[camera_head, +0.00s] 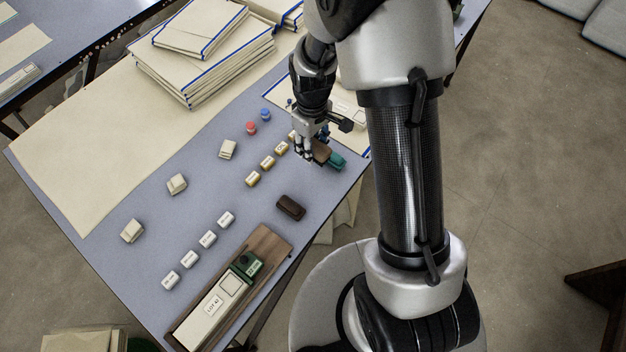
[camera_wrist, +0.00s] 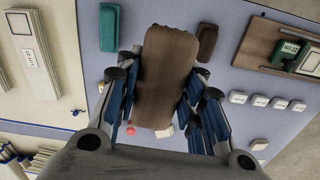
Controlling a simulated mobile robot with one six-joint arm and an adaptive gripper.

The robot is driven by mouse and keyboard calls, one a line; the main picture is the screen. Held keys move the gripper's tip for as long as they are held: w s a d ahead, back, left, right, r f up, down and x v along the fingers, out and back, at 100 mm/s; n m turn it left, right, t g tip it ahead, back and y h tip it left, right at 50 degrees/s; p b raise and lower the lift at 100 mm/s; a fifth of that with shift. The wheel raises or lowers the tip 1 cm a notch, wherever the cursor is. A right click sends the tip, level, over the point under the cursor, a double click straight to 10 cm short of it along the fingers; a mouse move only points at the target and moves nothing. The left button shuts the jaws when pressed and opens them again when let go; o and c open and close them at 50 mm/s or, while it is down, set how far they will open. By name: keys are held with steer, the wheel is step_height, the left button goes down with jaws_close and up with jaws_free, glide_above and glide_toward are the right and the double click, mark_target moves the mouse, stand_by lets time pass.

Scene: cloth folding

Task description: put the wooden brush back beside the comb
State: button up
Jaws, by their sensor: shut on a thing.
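The wooden brush (camera_wrist: 165,75) is a brown, rounded block between the fingers of my gripper (camera_wrist: 163,108) in the wrist view. My gripper is shut on it. In the head view my gripper (camera_head: 308,152) is near the table's right edge, and part of the brush (camera_head: 321,152) shows beside the fingers. I cannot tell if the brush touches the table. A teal piece (camera_head: 337,161) lies close to it, on its left in the wrist view (camera_wrist: 109,27). A dark brown piece (camera_head: 291,208) lies on the other side. I cannot tell which is the comb.
A wooden tray (camera_head: 268,245) with a labelled box and a green block stands at the front edge. Several white blocks (camera_head: 208,239), yellow-marked blocks (camera_head: 267,163) and cream blocks (camera_head: 177,184) lie on the table (camera_head: 150,265). Paper stacks (camera_head: 205,60) stand behind.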

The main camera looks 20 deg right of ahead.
mark_target(312, 185)
steer(key=shift+w+r+n, duration=0.1)
steer(key=shift+w+n, duration=0.1)
steer(key=shift+n, duration=0.1)
step_height(312, 185, down, 19)
steer(key=b, duration=0.6)
steer(key=shift+f, duration=0.2)
steer(key=shift+r, duration=0.1)
steer(key=o, duration=0.5)
steer(key=shift+f+b, duration=0.2)
steer(key=shift+b, duration=0.1)
steer(key=o, duration=0.5)
